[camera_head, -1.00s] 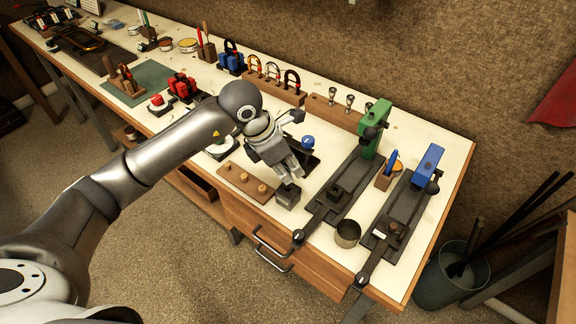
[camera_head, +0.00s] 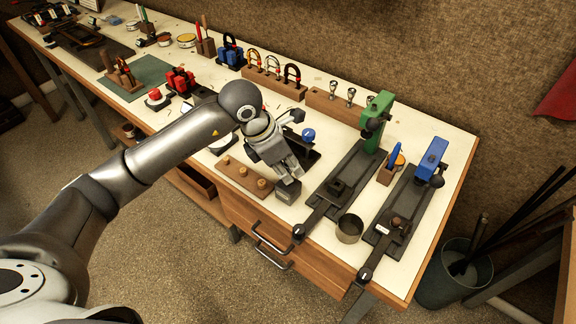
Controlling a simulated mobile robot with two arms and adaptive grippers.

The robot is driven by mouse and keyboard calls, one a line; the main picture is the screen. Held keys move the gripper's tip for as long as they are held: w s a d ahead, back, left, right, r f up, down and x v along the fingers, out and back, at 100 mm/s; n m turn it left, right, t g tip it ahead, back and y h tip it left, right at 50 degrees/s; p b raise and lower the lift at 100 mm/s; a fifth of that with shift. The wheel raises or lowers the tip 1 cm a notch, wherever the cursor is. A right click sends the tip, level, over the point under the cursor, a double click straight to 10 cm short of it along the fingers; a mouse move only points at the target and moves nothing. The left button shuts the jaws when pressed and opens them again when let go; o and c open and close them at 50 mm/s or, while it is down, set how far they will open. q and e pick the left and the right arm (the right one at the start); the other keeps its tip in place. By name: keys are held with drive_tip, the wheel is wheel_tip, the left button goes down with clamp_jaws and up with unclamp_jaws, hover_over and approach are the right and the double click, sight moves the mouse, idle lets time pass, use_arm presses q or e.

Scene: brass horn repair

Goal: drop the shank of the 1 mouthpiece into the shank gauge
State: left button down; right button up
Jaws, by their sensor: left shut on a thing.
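My left gripper (camera_head: 290,178) is at the front edge of the bench, fingers pointing down, right over a small dark grey block (camera_head: 288,194) that looks like the shank gauge. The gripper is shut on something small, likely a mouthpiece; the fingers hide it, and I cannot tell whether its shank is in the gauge. The gripper also covers the top of the block. Other silver mouthpieces (camera_head: 351,94) stand in a wooden rack (camera_head: 320,99) at the back of the bench. My right gripper is not in view.
A wooden strip with round pegs (camera_head: 238,178) lies left of the block. A black stand with a blue knob (camera_head: 308,134) is close behind the gripper. Right of it are the green-headed fixture (camera_head: 376,118), a metal cup (camera_head: 349,229) and the blue-headed fixture (camera_head: 432,158).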

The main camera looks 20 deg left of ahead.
use_arm(q)
drive_tip(key=shift+f+b, duration=0.35)
drive_tip(key=shift+f, duration=0.05)
drive_tip(key=c, duration=1.2)
unclamp_jaws()
drive_tip(key=shift+r, duration=0.15)
drive_tip(key=v, duration=1.2)
